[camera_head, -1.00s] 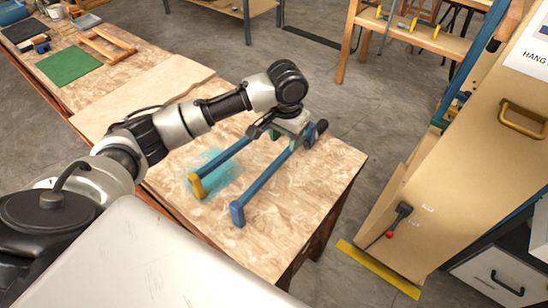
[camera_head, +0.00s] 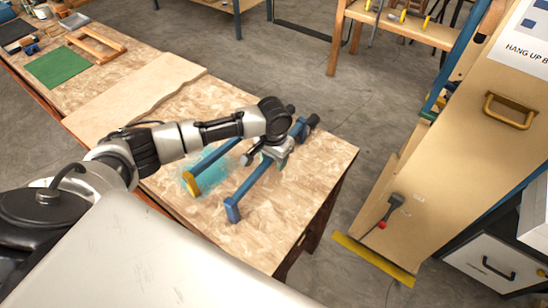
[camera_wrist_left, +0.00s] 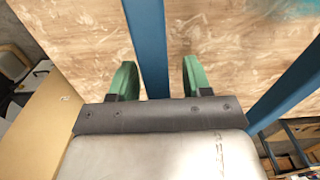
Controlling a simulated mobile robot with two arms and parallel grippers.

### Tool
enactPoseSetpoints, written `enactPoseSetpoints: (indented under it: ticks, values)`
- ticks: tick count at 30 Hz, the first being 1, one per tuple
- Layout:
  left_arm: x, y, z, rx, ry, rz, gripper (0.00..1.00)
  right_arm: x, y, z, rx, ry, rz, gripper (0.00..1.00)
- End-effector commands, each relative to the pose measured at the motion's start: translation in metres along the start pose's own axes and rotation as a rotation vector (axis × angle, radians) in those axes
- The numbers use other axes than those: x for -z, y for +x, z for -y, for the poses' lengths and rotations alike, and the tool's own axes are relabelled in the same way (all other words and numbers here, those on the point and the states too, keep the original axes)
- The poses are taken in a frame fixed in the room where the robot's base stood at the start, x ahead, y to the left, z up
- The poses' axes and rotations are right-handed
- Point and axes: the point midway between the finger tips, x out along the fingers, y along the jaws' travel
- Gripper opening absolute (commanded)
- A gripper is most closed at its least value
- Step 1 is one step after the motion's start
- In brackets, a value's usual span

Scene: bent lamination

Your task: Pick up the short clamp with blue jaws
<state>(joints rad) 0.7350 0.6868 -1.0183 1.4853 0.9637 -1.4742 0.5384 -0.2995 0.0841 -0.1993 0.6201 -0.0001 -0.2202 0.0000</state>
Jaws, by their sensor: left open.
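The clamp with blue jaws (camera_head: 232,210) lies on the wooden table. My left gripper (camera_head: 268,158) is open over the bar. In the left wrist view the bar (camera_wrist_left: 148,45) passes between the green fingers of the gripper (camera_wrist_left: 157,80), with a gap on both sides. A second clamp, with a yellow jaw (camera_head: 192,184), lies to the left; its blue bar also shows in the left wrist view (camera_wrist_left: 298,75). My right gripper is out of view.
The wooden table (camera_head: 290,225) is bare in front of and right of the clamps. A teal patch (camera_head: 212,172) is under the yellow-jaw clamp. A green mat (camera_head: 58,68) and a wooden frame (camera_head: 97,42) are far left. A tan cabinet (camera_head: 450,150) stands at the right.

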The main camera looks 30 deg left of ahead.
Motion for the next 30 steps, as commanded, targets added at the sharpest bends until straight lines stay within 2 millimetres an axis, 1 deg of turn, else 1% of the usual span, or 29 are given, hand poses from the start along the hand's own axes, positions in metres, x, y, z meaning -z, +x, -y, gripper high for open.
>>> enactPoseSetpoints:
  ticks: [5, 15, 24, 26, 30]
  values:
    - [0.000, 0.000, 0.000, 0.000, 0.001, -0.001, 0.49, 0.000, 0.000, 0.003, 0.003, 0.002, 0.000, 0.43]
    - [0.000, 0.000, 0.000, 0.000, 0.001, -0.001, 0.00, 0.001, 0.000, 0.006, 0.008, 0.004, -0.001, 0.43]
    - [0.001, -0.003, 0.000, -0.001, 0.000, -0.004, 0.00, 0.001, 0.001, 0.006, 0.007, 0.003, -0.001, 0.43]
    - [0.001, -0.006, 0.000, -0.001, 0.000, -0.005, 0.00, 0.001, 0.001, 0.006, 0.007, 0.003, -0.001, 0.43]
    - [0.002, -0.018, 0.000, -0.001, 0.001, -0.006, 0.00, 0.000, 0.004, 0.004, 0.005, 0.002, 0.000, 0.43]
